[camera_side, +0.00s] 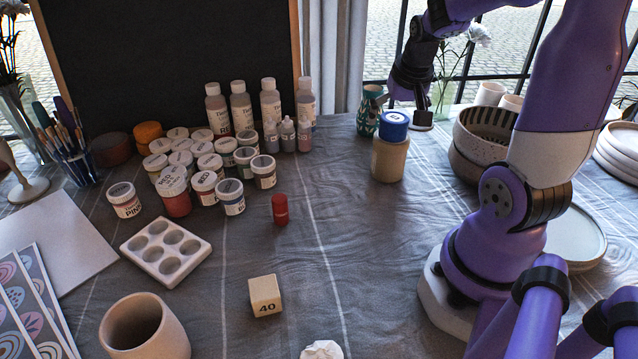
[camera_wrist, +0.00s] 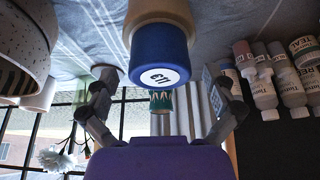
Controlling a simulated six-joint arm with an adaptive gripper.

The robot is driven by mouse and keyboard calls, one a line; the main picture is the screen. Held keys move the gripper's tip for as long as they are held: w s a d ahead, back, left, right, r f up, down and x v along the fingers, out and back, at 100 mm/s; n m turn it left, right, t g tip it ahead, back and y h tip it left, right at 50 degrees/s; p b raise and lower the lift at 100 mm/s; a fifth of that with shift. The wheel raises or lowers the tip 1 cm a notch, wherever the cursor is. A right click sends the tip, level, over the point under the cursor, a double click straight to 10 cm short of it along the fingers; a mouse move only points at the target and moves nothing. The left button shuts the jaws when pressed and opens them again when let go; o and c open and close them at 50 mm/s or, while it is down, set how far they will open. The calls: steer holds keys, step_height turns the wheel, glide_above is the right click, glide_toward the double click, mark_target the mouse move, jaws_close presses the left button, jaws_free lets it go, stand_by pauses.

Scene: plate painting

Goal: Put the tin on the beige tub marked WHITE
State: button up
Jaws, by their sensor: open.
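A blue tin (camera_side: 394,126) with a white round label sits on top of a beige tub (camera_side: 389,161), right of the middle of the table in the side view. In the wrist view the blue tin (camera_wrist: 158,50) has its labelled end towards me, with the beige tub (camera_wrist: 150,10) beyond it. No WHITE marking is readable on the tub. My gripper (camera_side: 421,108) is just behind and to the right of the tin. Its fingers (camera_wrist: 160,84) are spread wide, one on each side of the tin in the wrist view, and hold nothing.
A patterned green vase (camera_side: 369,112) stands just behind the tin. Stacked bowls (camera_side: 480,142) are to the right. Several paint jars (camera_side: 206,186) and bottles (camera_side: 241,106) crowd the left. A wooden block (camera_side: 265,296) and red cap (camera_side: 280,209) lie in front. The middle of the table is mostly clear.

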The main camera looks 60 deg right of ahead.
steer(key=v, duration=1)
steer(key=a+f+n+t+y, duration=0.2)
steer(key=a+n, duration=0.7)
steer(key=a, duration=0.9)
steer(key=shift+a+f+n+t+y, duration=0.15)
steer(key=shift+f+n+t+y, duration=0.2)
steer(key=shift+f+y, duration=0.35)
